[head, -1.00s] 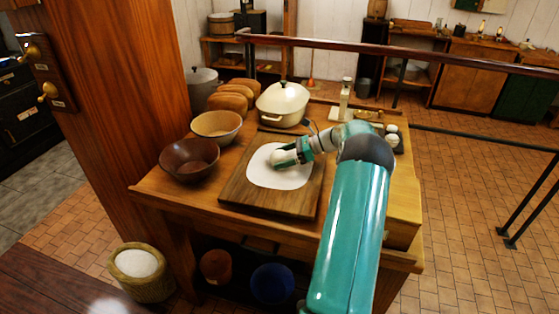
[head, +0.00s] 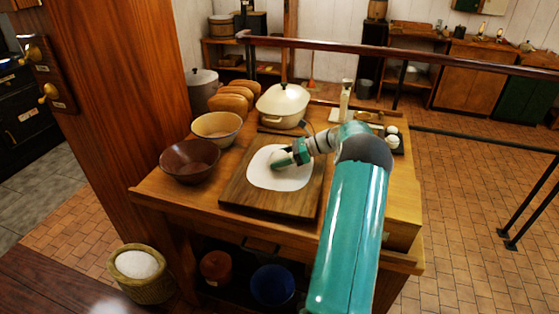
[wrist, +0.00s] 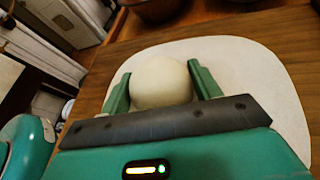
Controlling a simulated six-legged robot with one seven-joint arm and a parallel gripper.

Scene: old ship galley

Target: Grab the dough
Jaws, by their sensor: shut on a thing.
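The dough (wrist: 161,80) is a pale, smooth ball between the two green fingers of my gripper (wrist: 161,85) in the wrist view. My gripper is shut on it, one finger on each side. In the head view my gripper (head: 288,157) is over the white sheet, and the dough (head: 279,157) shows at its tip, partly hidden by the fingers. The white rounded sheet (head: 280,180) lies on a wooden board (head: 262,202) on the table. I cannot tell whether the dough touches the sheet.
A dark brown bowl (head: 189,165) and a cream bowl (head: 217,127) stand left of the board. A cream lidded pot (head: 283,105) and several loaves (head: 232,97) stand behind. A bottle (head: 345,100) and small white items (head: 391,134) are at the back right.

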